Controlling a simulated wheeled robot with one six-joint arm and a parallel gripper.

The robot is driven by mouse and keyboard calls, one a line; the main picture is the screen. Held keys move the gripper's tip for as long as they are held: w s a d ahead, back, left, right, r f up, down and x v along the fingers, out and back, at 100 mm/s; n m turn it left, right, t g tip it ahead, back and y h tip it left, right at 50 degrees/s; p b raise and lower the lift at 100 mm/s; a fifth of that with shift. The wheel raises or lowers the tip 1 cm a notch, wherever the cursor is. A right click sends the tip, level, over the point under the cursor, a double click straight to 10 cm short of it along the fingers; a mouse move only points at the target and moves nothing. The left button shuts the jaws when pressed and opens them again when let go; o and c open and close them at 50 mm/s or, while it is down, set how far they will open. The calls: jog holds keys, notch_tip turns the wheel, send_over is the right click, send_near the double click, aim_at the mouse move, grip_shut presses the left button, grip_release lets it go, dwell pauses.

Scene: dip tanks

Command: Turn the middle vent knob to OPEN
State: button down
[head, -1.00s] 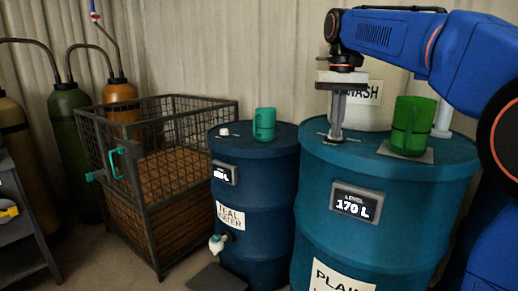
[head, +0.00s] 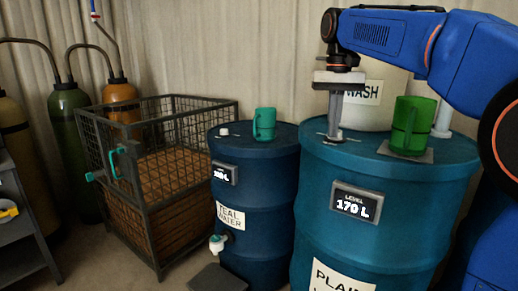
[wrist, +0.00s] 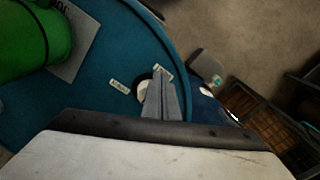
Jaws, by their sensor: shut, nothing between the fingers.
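A small pale vent knob (wrist: 143,95) sits on top of the blue drum marked PLAIN (head: 372,225). My gripper (head: 333,137) points straight down over this knob with its fingers shut and nothing between them. In the wrist view the fingertips (wrist: 161,75) overlap the knob and hide part of it; I cannot tell if they touch it. Two small white labels lie by the knob, one to its left (wrist: 120,87) and one above it (wrist: 163,73); their words and the knob's setting are too small to read. Another white vent knob (head: 224,132) is on the TEAL WATER drum (head: 265,200).
A green mug (head: 411,125) stands on a grey pad (head: 383,150) right of my gripper. A teal mug (head: 264,124) stands on the TEAL WATER drum. A white WASH container (head: 380,100) is behind. A wire cage (head: 150,200) and gas cylinders (head: 68,130) are at left.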

jog(key=shift+r, duration=0.1)
jog(key=shift+s+r, duration=0.1)
jog(key=shift+r, duration=2.8)
jog(key=shift+d+f, duration=0.45)
jog(key=shift+f, duration=0.55)
jog(key=shift+d+f, duration=0.5)
jog(key=shift+f, duration=0.5)
jog(key=shift+d+f, duration=0.45)
jog(key=shift+f, duration=0.55)
jog(key=shift+w+a, duration=0.2)
jog(key=shift+a, duration=0.4)
jog(key=shift+s, duration=0.1)
jog(key=shift+s+r, duration=0.1)
jog(key=shift+s, duration=0.2)
